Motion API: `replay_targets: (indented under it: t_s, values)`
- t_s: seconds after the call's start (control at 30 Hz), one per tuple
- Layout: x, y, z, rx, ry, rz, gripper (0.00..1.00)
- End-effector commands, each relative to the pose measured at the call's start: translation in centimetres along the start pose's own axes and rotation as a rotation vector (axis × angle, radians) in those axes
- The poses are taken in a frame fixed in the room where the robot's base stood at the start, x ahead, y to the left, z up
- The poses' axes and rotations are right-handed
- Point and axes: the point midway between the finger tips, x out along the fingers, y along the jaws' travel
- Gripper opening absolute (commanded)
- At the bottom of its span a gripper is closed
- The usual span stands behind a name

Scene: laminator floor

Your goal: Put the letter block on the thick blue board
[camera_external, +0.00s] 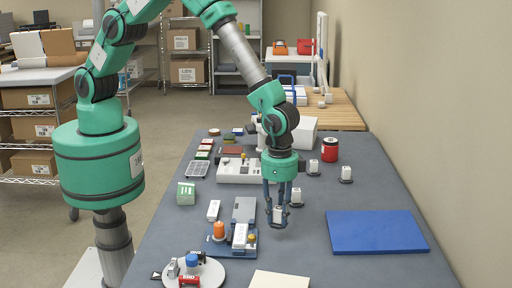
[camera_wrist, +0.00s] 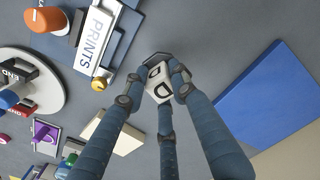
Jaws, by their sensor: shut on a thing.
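The letter block (camera_wrist: 158,90) is a small white block with black lettering. My gripper (camera_wrist: 160,86) is shut on it, with the fingers around its sides. In the external view my gripper (camera_external: 278,212) points down over the grey table, left of the blue board, with the white block (camera_external: 279,217) between its fingertips. Whether the block touches the table is hard to tell. The thick blue board (camera_external: 376,231) lies flat and bare at the table's right side. It also shows at the right of the wrist view (camera_wrist: 272,92).
A blue stamp tray (camera_external: 218,247) with an orange-topped item is just left of my gripper. A round white plate (camera_external: 208,274) with small items is at front left. Small white pieces on dark bases (camera_external: 313,168) and a red can (camera_external: 329,150) stand behind. The table between gripper and board is clear.

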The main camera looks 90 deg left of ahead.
Motion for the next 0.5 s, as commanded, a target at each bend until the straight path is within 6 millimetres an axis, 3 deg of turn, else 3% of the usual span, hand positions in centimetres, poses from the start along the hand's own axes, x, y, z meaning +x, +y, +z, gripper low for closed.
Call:
replay_targets:
  t_s: [0.5]
  values:
    - [-0.8,-4.9,-1.8,0.57,0.003,0.001,0.0]
